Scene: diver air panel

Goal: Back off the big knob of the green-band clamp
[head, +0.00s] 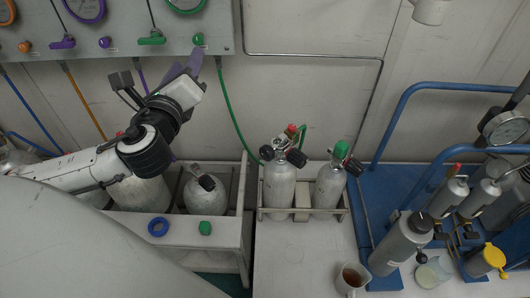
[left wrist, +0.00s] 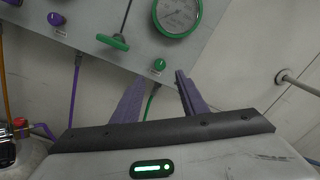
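Two grey cylinders stand in a low rack right of centre in the head view. The left one (head: 279,186) has a valve with a clamp (head: 283,150) carrying black knobs, a red-orange piece and green parts; a green hose (head: 233,115) reaches it from the panel. Its band is too small to make out. The right cylinder (head: 329,187) has a green cap (head: 341,148) and a black knob (head: 353,166). My left gripper (head: 184,62) is up at the panel's lower edge, well left of the clamp. In the left wrist view its purple fingers (left wrist: 161,75) are apart and empty. My right gripper is not in view.
The wall panel (head: 120,43) has gauges, levers and a small green knob (head: 198,40) near my left fingers. More cylinders stand in the white bench (head: 228,232) below my arm. Blue rails (head: 408,97), a grey bottle (head: 400,243) and a jug (head: 351,278) are at right.

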